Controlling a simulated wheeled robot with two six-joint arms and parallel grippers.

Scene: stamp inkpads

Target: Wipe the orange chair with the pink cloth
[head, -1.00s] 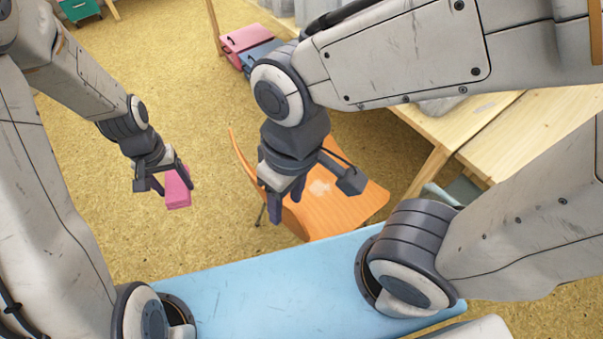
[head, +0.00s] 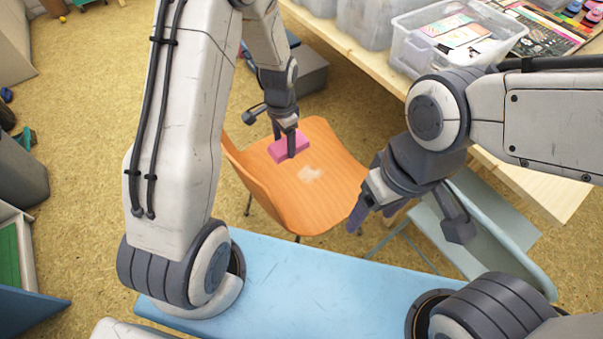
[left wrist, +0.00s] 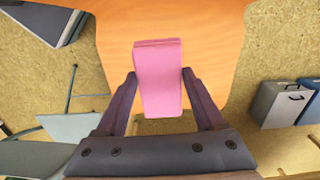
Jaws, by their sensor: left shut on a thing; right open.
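The orange chair (head: 335,155) stands beyond the blue surface, with a pale smear (head: 311,174) on its seat. My left gripper (head: 291,143) is shut on the pink cloth (head: 283,151), a folded block shape, over the far left part of the seat. The cloth is up and to the left of the smear; I cannot tell whether it touches the seat. In the left wrist view the cloth (left wrist: 158,75) sits between the fingers, with the orange chair (left wrist: 110,30) behind it; no smear shows there. My right gripper (head: 374,210) is open and empty, near the chair's right edge.
A light blue surface (head: 290,280) lies in front of the chair. A wooden table (head: 535,185) with clear bins (head: 455,40) stands at the right. A grey-blue chair (head: 470,225) is at the right, close to my right gripper.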

